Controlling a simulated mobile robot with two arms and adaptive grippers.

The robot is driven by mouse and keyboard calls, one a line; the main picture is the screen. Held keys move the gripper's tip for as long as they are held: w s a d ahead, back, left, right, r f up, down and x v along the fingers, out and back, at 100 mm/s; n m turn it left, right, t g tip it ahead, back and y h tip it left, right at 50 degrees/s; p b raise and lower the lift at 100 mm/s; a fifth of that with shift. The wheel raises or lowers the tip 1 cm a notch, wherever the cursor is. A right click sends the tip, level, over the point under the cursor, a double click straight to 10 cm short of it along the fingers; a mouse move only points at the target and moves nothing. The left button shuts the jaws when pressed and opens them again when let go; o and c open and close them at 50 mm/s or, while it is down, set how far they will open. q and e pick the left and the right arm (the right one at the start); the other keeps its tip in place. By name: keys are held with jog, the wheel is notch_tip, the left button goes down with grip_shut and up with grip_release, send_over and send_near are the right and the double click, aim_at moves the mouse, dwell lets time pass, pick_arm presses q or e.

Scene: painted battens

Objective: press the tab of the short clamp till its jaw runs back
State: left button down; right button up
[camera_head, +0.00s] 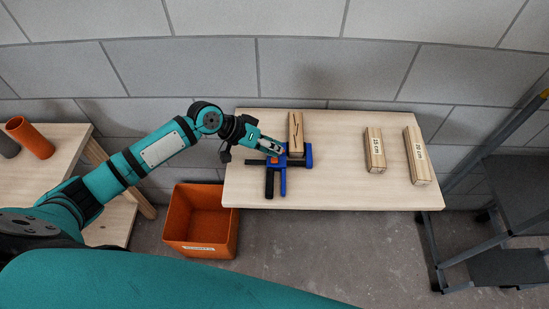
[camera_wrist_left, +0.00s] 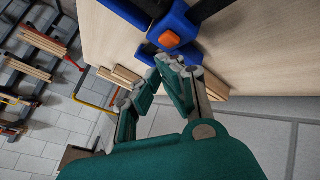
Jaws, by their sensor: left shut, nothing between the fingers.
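The clamp (camera_head: 283,182) lies on the wooden table, with blue jaws and black bars. Its orange tab (camera_wrist_left: 170,39) shows clearly in the left wrist view, on a blue block. My left gripper (camera_head: 279,151) reaches over the clamp from the left. Its fingers are shut and empty. In the left wrist view the fingertips (camera_wrist_left: 176,63) are close to the tab, just below it in the picture; I cannot tell whether they touch the clamp. A marked wooden batten (camera_head: 296,130) lies directly behind the clamp; I cannot tell whether the jaws touch it. My right gripper is not in view.
Two labelled wooden blocks, a shorter one (camera_head: 375,153) and a longer one (camera_head: 418,158), lie on the table's (camera_head: 340,190) right side. An orange bin (camera_head: 202,248) stands on the floor at front left. The table between clamp and blocks is clear.

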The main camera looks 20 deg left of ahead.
pick_arm(q)
jog(key=shift+f, duration=0.15)
dwell(0.5)
jog(key=shift+f, duration=0.3)
jog(key=shift+f+b, duration=0.4)
jog(key=shift+f, duration=0.1)
dwell(0.8)
jog(key=shift+r, duration=0.1)
jog(key=shift+r+p, duration=0.85)
notch_tip(320, 180, up, 5)
jog(key=p, duration=0.4)
jog(key=shift+p, duration=0.4)
